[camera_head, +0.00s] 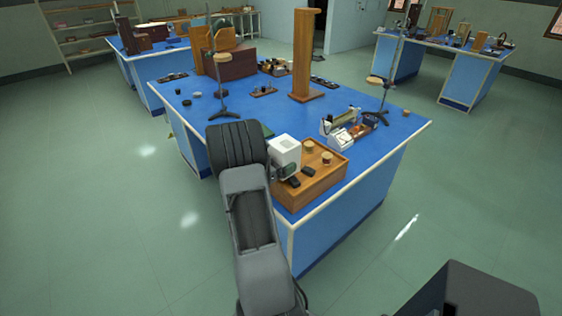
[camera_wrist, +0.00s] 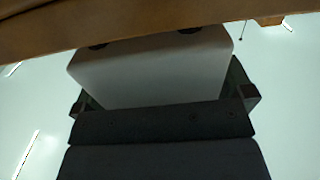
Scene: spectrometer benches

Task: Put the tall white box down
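The tall white box (camera_head: 285,150) is at the left end of the wooden tray (camera_head: 312,187) on the blue bench, in the head view. It looks upright, and its lower part is hidden by my gripper (camera_head: 288,172). In the wrist view the white box (camera_wrist: 155,70) fills the space between the two dark fingers of my gripper (camera_wrist: 165,95), which is shut on it. A brown wooden edge (camera_wrist: 120,22) crosses the top of that view in front of the box. I cannot tell whether the box touches the tray.
Two round pale pieces (camera_head: 326,157) and a small dark piece (camera_head: 308,171) are on the tray. A white instrument (camera_head: 341,138) stands behind it. A tall wooden column (camera_head: 304,60) and a stand (camera_head: 222,90) are farther back. Bare blue bench top (camera_head: 240,102) shows between them.

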